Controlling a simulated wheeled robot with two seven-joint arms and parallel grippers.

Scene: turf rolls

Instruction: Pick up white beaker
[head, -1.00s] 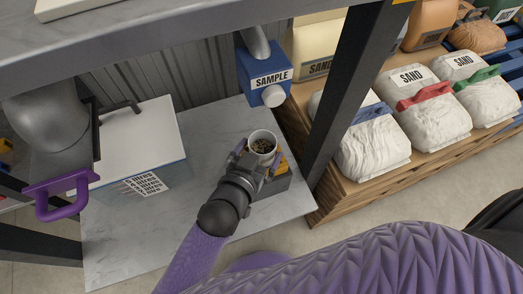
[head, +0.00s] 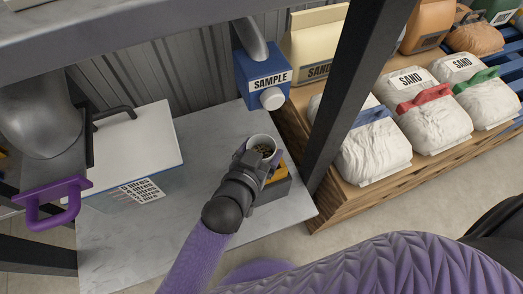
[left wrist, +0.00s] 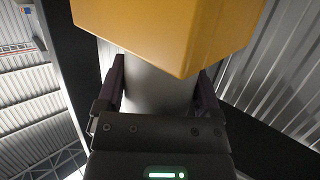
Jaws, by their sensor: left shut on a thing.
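The white beaker (head: 250,141) stands upright at a small yellow-and-dark stand (head: 281,172) on the grey marble-like bench, with dark grainy stuff inside. My left gripper (head: 258,154) reaches in from the lower left and is shut on the beaker's sides. In the left wrist view the beaker (left wrist: 150,92) shows pale between the two fingers (left wrist: 160,88), partly hidden behind a large yellow block. Whether the beaker touches the stand is hidden by the gripper. My right gripper is not in view.
A blue SAMPLE dispenser (head: 257,88) with a white nozzle hangs just behind and above the beaker. A white-lidded box (head: 140,140) stands left on the bench (head: 130,240). A dark post (head: 345,95) rises right, before sand bags (head: 372,150) on a pallet.

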